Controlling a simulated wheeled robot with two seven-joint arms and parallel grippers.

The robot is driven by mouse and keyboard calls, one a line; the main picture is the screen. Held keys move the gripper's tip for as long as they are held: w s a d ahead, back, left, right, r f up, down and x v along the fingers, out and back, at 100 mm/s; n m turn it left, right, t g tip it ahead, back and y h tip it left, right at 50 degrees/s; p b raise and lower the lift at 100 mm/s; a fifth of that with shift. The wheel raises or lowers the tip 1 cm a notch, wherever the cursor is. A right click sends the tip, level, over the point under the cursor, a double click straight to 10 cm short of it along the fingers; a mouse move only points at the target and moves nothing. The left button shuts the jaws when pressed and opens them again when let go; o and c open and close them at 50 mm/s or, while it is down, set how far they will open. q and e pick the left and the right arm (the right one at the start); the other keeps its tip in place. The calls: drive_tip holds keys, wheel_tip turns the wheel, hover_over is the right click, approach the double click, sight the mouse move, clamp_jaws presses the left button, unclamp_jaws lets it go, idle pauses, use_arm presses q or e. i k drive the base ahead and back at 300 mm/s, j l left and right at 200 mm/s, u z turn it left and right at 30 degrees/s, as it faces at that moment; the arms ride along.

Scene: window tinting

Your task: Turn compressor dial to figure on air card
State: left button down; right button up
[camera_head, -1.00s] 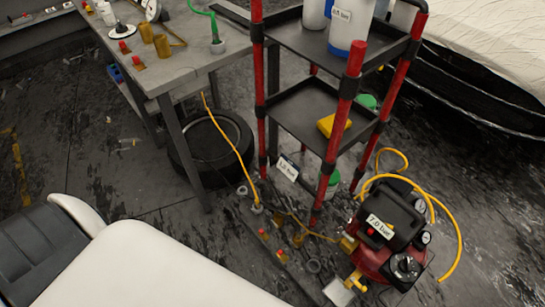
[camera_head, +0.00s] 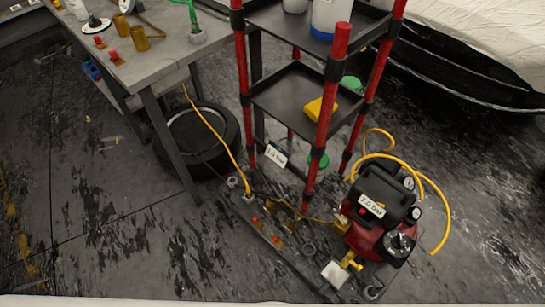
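The red and black compressor (camera_head: 366,238) stands on the floor at the lower right. Its black round dial (camera_head: 400,243) is on the front right of the body; the pointer and the scale are too small to read. A white card (camera_head: 371,205) on top of the compressor seems to read 2.0 bar. Another white card (camera_head: 276,154) hangs low at the rack; its figure is blurred. Small gauges (camera_head: 409,183) sit on the compressor's right side. Neither of my grippers is in view.
A red-posted rack (camera_head: 325,112) with black shelves stands behind the compressor. A yellow hose (camera_head: 436,195) loops around its right side. A grey workbench (camera_head: 150,65) and a tyre (camera_head: 195,140) are at left. Fittings lie on a floor board (camera_head: 275,240). Floor is open at right.

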sight(397, 242)
drive_tip(key=z, duration=0.4)
drive_tip(key=l+z, duration=0.15)
drive_tip(key=z, duration=0.65)
drive_tip(key=i, duration=0.05)
